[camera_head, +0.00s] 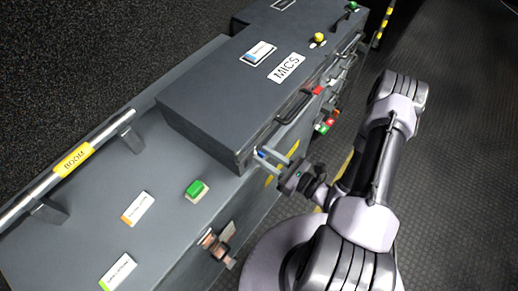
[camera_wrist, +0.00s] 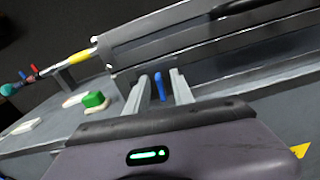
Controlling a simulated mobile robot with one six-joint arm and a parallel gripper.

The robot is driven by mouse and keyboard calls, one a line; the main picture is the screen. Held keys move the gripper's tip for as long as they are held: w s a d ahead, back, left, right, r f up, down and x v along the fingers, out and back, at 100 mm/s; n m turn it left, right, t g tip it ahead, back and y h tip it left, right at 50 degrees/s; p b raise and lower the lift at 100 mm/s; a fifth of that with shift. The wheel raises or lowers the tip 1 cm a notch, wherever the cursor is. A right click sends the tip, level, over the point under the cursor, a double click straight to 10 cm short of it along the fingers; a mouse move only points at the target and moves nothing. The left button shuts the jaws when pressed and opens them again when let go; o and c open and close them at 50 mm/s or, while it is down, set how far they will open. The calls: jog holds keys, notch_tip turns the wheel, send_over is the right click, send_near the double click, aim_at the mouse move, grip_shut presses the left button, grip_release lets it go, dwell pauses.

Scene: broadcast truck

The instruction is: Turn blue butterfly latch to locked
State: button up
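The blue butterfly latch (camera_head: 261,154) is on the front side of the dark grey case labelled MICS (camera_head: 225,105). In the wrist view the blue latch (camera_wrist: 160,87) shows as a narrow upright blue piece. My gripper (camera_head: 268,154) is at the latch, its fingers pointing at the case front. In the wrist view the two fingers of my gripper (camera_wrist: 159,80) are apart, one on each side of the blue piece, with a visible gap on both sides. The latch's base is hidden, so I cannot tell its locked state.
A green button (camera_head: 196,189) sits on the counter (camera_head: 165,165) left of the case. A bar labelled BOOM (camera_head: 75,160) runs along the counter's left. A red latch (camera_head: 317,89) and a black handle (camera_head: 293,107) are farther along the case front. The floor at right is open.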

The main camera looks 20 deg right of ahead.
jog(key=shift+s, duration=0.1)
jog(key=shift+c, duration=0.9)
grip_shut()
